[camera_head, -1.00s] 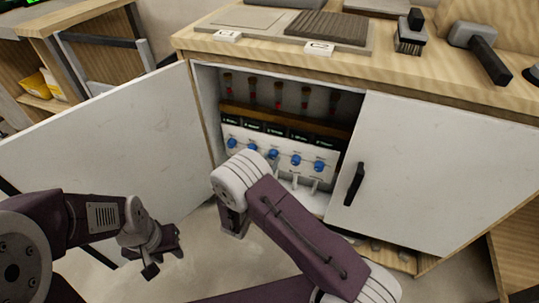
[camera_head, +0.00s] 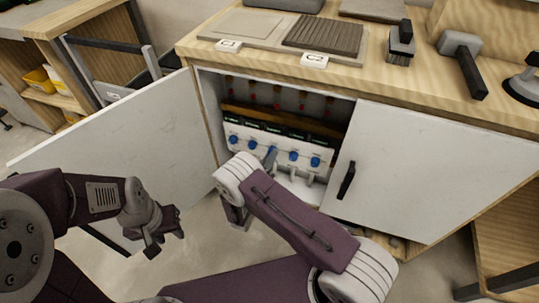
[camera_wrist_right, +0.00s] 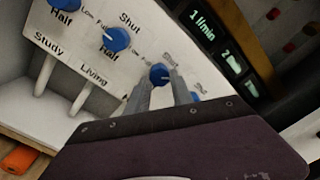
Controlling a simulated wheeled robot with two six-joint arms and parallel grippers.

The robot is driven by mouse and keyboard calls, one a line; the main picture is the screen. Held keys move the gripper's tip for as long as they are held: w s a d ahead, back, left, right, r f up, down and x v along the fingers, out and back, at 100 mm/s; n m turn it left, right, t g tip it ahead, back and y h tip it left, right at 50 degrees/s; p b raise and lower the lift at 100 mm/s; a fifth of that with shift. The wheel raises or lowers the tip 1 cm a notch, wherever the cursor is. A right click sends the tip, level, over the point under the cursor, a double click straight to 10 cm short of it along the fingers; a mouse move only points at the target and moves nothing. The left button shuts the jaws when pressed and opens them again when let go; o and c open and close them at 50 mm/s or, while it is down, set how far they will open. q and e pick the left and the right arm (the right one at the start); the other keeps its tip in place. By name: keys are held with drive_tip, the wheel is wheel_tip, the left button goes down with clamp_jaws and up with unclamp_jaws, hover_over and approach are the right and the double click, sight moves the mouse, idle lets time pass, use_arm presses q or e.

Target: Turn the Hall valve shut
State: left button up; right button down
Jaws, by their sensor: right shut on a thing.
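A white valve panel (camera_head: 262,160) with a row of blue knobs stands inside the open cabinet. In the right wrist view my right gripper (camera_wrist_right: 160,88) is shut on a blue knob (camera_wrist_right: 159,74), with one finger on each side. The label under this knob is mostly hidden by the gripper. Neighbouring knobs (camera_wrist_right: 116,39) sit above labels reading "Study" and "Living"; I cannot read a "Hall" label. In the head view my right arm covers part of the panel. My left gripper (camera_head: 168,232) hangs in front of the left door, away from the panel; its jaw opening is unclear.
The left cabinet door (camera_head: 130,150) stands open; the right door (camera_head: 420,175) with a black handle covers the other side. Dark displays (camera_wrist_right: 205,25) sit above the knobs, one reading "1 l/min". Tiles, a brush (camera_head: 400,45) and a mallet (camera_head: 463,60) lie on the worktop.

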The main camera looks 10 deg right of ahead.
drive_tip(key=shift+r+n+y+p, duration=0.15)
drive_tip(key=shift+n+p, duration=0.45)
drive_tip(key=shift+n, duration=1.7)
drive_tip(key=shift+f+n+y+p, duration=0.15)
drive_tip(key=shift+n+p, duration=0.45)
drive_tip(key=shift+n, duration=1.7)
drive_tip(key=shift+r, duration=0.1)
drive_tip(key=c, duration=1.1)
unclamp_jaws()
drive_tip(key=shift+s, duration=0.1)
drive_tip(key=shift+f+p+v, duration=0.2)
drive_tip(key=shift+p+v, duration=0.95)
drive_tip(key=shift+v, duration=3.3)
